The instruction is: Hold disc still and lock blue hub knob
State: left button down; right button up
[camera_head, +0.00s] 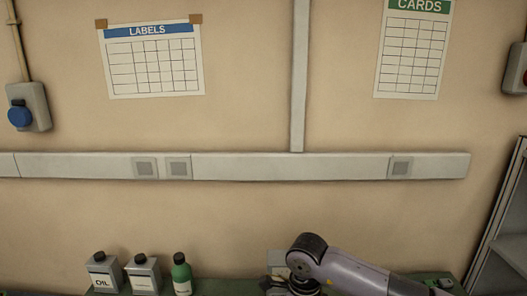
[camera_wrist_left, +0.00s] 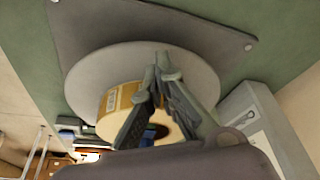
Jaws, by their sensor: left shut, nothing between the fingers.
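In the left wrist view a pale grey disc (camera_wrist_left: 90,82) lies against a darker grey plate (camera_wrist_left: 110,22). A yellow-brown tape roll (camera_wrist_left: 121,101) with a label sits on the disc. My left gripper (camera_wrist_left: 165,72) is shut and empty, its fingertips together in front of the disc and tape roll. I cannot tell whether the tips touch the disc. No blue hub knob can be made out; the fingers hide part of the roll's centre. In the head view my right arm comes in from the right, and a dark part at its end (camera_head: 276,284) is too cut off to read.
A green surface (camera_wrist_left: 275,40) carries the plate. A grey box (camera_wrist_left: 257,118) stands at the right in the wrist view. In the head view an oil can (camera_head: 103,272), a second can (camera_head: 143,275) and a green bottle (camera_head: 181,275) stand at the lower left.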

pick_arm(q)
jog(key=shift+f, duration=0.85)
dwell(0.3)
jog(key=shift+s+f, duration=0.1)
jog(key=shift+f, duration=0.05)
dwell(0.6)
jog(key=shift+s, duration=0.1)
pick_arm(e)
jog(key=m, duration=0.3)
jog(key=f+m, duration=0.1)
jog(key=m, duration=0.2)
pick_arm(q)
jog(key=shift+f, duration=0.1)
pick_arm(e)
jog(key=shift+f, duration=2.2)
